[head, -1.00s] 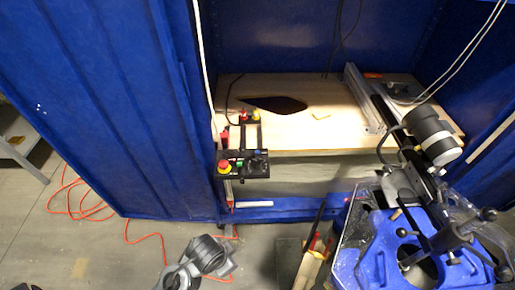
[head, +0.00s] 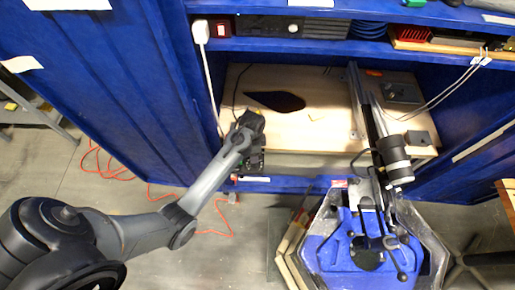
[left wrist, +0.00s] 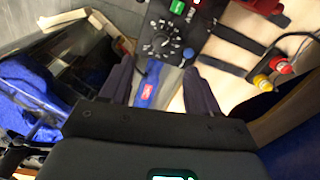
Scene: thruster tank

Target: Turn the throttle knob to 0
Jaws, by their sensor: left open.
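The black control panel (left wrist: 200,25) shows in the left wrist view, with a round black knob (left wrist: 174,42) ringed by white markings. I take it to be the throttle knob; its pointer is too small to read. A small blue knob (left wrist: 188,53) sits beside it. My left gripper (left wrist: 158,70) is open and empty, its fingers just short of the knob and apart from it. In the head view, my left gripper (head: 250,122) is over the panel (head: 252,162) and hides most of it. My right gripper is not in view.
Red and yellow buttons (left wrist: 270,72) stand right of the panel in the left wrist view. A wooden shelf (head: 320,125) lies behind the panel in the blue cabinet. The thruster (head: 394,160) hangs above a blue tank (head: 335,245) at right. Orange cable lies on the floor.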

